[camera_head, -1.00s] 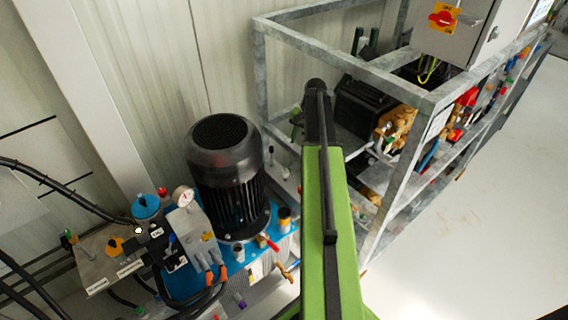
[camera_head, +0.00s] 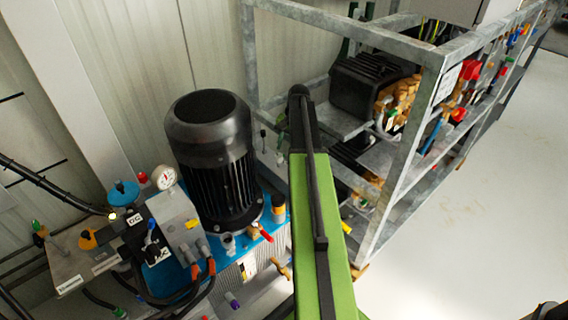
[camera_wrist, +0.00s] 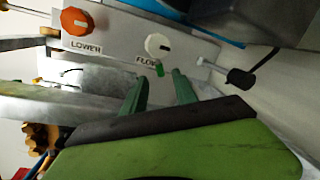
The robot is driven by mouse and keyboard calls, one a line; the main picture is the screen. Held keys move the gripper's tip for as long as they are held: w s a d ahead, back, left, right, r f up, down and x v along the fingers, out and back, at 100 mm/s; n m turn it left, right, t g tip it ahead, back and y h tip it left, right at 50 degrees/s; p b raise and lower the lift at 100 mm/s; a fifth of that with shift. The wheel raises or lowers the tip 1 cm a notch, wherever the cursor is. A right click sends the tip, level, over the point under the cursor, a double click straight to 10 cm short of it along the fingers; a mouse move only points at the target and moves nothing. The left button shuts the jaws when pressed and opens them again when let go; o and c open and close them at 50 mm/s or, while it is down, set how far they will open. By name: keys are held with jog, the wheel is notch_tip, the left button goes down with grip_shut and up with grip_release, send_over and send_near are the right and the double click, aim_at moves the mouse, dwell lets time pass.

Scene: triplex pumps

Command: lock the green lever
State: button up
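In the wrist view, a small green piece (camera_wrist: 160,69) shows just below a white round knob (camera_wrist: 158,45) on a grey panel labelled "FLOW"; it may be the green lever, but it is too small to tell its position. My gripper (camera_wrist: 159,79) shows two green fingers spread apart, with nothing held between them. The green piece appears just beyond the gap between the fingertips; I cannot tell the distance. In the head view, my green arm reaches toward the metal frame, and its far end hides what lies behind it.
The panel also carries an orange "LOWER" knob (camera_wrist: 77,21) and a black-handled lever (camera_wrist: 239,79). A black motor (camera_head: 212,150) on a blue base stands left of my arm. A galvanised frame (camera_head: 405,165) stands to the right. The pale floor (camera_head: 480,230) at right is clear.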

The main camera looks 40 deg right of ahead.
jog(key=f+b, duration=0.1)
jog(key=f, duration=0.1)
jog(key=f+b, duration=0.1)
jog(key=f, duration=0.1)
jog(key=shift+w+a+b, duration=0.2)
jog(key=shift+w+b, duration=0.1)
grip_shut()
